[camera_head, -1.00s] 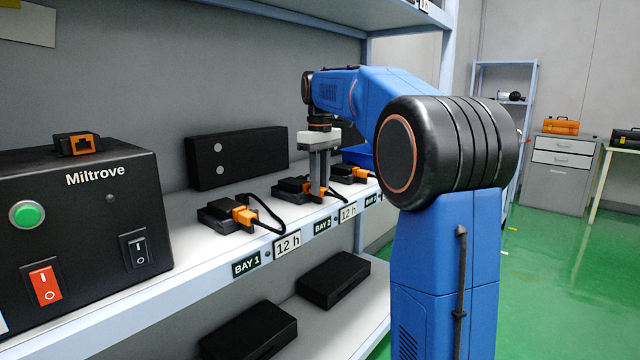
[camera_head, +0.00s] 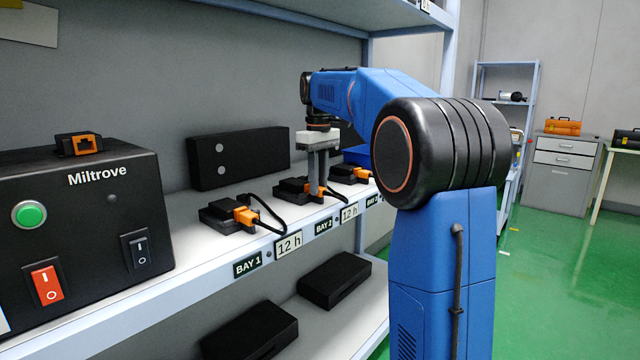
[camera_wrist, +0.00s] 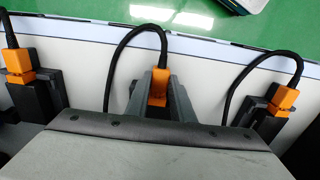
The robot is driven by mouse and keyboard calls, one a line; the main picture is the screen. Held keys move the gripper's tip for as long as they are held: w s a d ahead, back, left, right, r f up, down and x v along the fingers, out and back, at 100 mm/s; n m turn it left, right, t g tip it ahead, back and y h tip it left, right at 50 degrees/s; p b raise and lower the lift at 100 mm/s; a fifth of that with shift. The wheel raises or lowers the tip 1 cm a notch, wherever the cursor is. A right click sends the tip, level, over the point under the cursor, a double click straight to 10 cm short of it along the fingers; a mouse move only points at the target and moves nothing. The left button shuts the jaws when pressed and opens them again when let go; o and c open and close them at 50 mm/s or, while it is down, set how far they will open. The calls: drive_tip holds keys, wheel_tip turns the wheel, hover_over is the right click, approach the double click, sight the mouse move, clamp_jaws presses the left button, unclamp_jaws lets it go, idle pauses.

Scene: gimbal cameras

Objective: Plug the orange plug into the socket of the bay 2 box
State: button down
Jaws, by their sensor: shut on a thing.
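The bay 2 box (camera_head: 288,188) is a low black block on the shelf above the BAY 2 label (camera_head: 323,226). My gripper (camera_head: 318,190) points straight down at its front side. In the wrist view my gripper (camera_wrist: 158,98) is shut on the orange plug (camera_wrist: 157,86), whose black cable (camera_wrist: 126,42) arches up and left. In the head view the orange plug (camera_head: 308,187) shows beside the finger, close against the box. The fingers hide the socket, so I cannot tell how deep the plug sits.
The bay 1 box (camera_head: 222,215) and another box (camera_head: 345,173) stand on either side, each with an orange plug and cable. A black Miltrove unit (camera_head: 90,215) stands at left. The shelf edge is in front.

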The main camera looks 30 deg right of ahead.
drive_tip(key=shift+w+a, duration=0.15)
drive_tip(key=shift+w, duration=0.25)
drive_tip(key=c, duration=1.5)
unclamp_jaws()
drive_tip(key=shift+o, duration=0.2)
